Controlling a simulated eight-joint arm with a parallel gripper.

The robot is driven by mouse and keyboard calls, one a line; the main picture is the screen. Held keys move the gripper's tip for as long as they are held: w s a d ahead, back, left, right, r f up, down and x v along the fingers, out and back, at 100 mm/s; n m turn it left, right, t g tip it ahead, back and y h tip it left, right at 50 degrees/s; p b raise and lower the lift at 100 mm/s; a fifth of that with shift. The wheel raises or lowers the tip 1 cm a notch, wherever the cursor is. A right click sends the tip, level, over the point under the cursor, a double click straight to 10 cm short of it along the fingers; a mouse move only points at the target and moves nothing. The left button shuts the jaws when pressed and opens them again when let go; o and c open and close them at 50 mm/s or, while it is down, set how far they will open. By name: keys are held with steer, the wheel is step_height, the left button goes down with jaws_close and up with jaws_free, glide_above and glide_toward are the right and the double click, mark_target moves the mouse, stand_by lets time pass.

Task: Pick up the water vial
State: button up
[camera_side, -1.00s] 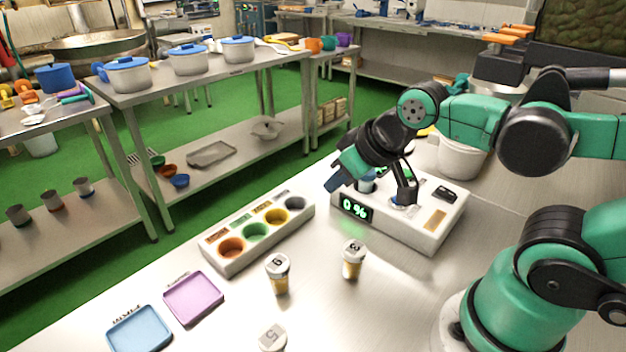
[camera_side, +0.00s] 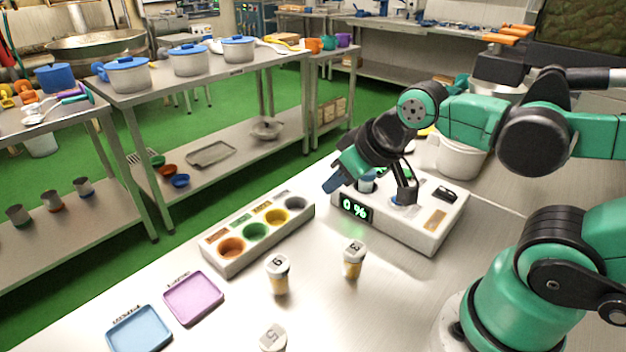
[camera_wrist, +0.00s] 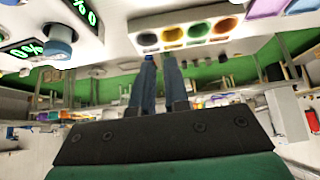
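No readable label names the water vial, so I cannot tell which vessel it is. Several white-capped vials with yellowish bodies stand upright on the table: a left one (camera_side: 279,275), a right one (camera_side: 353,259) and a front one (camera_side: 272,338). A blue-grey cylinder (camera_side: 366,183) stands on the white device, partly hidden by my gripper; a blue-topped cylinder (camera_wrist: 60,42) shows on the device in the wrist view. My gripper (camera_side: 331,185) is tilted above the device's left edge. In the wrist view its two blue fingers (camera_wrist: 159,60) have a narrow empty gap between them.
The white device (camera_side: 425,233) shows "0 %". A white block (camera_side: 228,264) with coloured wells lies to its left. A purple tray (camera_side: 193,298) and a blue tray (camera_side: 139,330) lie at the front left. The table around the vials is clear.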

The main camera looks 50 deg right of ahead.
steer(key=o, duration=1)
steer(key=shift+c, duration=0.2)
steer(key=m+g, duration=0.3)
steer(key=g, duration=0.4)
glide_above(369, 174)
steer(key=shift+w+d+f, duration=0.1)
steer(key=shift+w+f, duration=0.1)
steer(key=shift+f, duration=0.3)
steer(key=shift+w+d+f, duration=0.1)
steer(key=shift+w+f, duration=0.05)
steer(key=shift+f, duration=0.35)
steer(key=shift+d+f, duration=0.3)
steer(key=shift+f, duration=2.65)
